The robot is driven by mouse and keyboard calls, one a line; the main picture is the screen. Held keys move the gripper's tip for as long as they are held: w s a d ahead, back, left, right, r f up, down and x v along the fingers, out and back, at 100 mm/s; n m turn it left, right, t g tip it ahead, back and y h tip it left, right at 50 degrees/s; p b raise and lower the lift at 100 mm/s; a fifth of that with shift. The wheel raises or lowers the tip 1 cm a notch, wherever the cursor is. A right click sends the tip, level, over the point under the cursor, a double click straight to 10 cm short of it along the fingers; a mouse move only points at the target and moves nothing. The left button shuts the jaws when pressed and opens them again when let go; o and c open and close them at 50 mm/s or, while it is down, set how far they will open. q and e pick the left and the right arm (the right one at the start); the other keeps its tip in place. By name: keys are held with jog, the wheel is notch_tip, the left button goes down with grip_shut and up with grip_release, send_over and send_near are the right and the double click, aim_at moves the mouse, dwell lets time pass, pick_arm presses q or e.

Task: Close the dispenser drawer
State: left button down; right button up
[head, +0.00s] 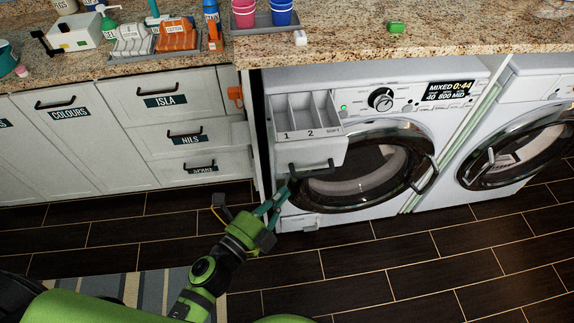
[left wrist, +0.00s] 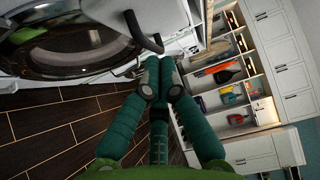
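The dispenser drawer (head: 312,152) sticks out, pulled open, from the upper left of the left washing machine (head: 410,75). Its open top shows compartments marked 1 and 2 and a third one. A dark bar handle (head: 311,169) crosses its front; the handle also shows in the left wrist view (left wrist: 143,35). My left gripper (head: 284,191) is just below and left of the handle in the head view. In the left wrist view its teal fingers converge with tips (left wrist: 159,72) close together and nothing visible between them. Whether they touch the handle is unclear. My right gripper is not seen.
A round glass door (head: 368,172) sits right of and below the drawer. White cabinets (head: 165,100) with handles stand at left; an orange item (head: 235,93) hangs beside them. The granite counter (head: 350,40) holds cups and trays. Dark floor (head: 400,255) in front is clear.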

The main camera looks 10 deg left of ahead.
aim_at(278, 123)
pick_arm(q)
jog(key=w, duration=0.2)
jog(key=w+p, duration=0.1)
jog(key=w, duration=0.4)
jog(key=shift+w+d+p, duration=0.15)
jog(key=shift+d+p, duration=0.1)
jog(key=shift+p, duration=0.15)
jog(key=w+a+b, duration=0.1)
jog(key=w, duration=0.4)
jog(key=w+a+b, duration=0.2)
jog(key=w, duration=0.4)
jog(key=w+a+b, duration=0.2)
jog(key=w, duration=0.3)
jog(key=shift+w+a+f, duration=0.1)
jog(key=shift+w+a, duration=0.1)
jog(key=shift+w, duration=0.05)
jog(key=shift+w+a, duration=0.1)
jog(key=shift+w, duration=0.2)
jog(key=shift+r, duration=0.25)
